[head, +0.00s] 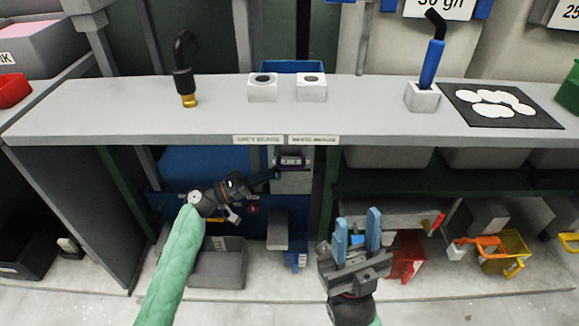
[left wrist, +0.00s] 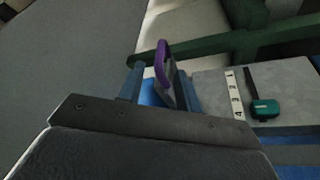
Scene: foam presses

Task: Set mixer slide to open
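A purple handle (head: 291,161) shows below the front edge of the bench, on a grey panel. In the left wrist view the purple handle (left wrist: 163,62) stands between the two blue fingers of my left gripper (left wrist: 160,72). The fingers are apart, with a gap on the left finger's side; whether the right finger touches the handle I cannot tell. In the head view my left gripper (head: 271,173) reaches the handle from the left. A numbered scale (left wrist: 235,94) with a teal knob (left wrist: 264,108) lies to the right. My right gripper (head: 357,240) is open and empty, away from the panel.
The grey bench top (head: 220,122) overhangs the panel. On it stand a black hooked tool (head: 184,70), two white blocks, a blue-handled tool (head: 432,64) and a black mat (head: 470,115). A red bin (head: 405,257) and a yellow bin (head: 508,250) stand below right.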

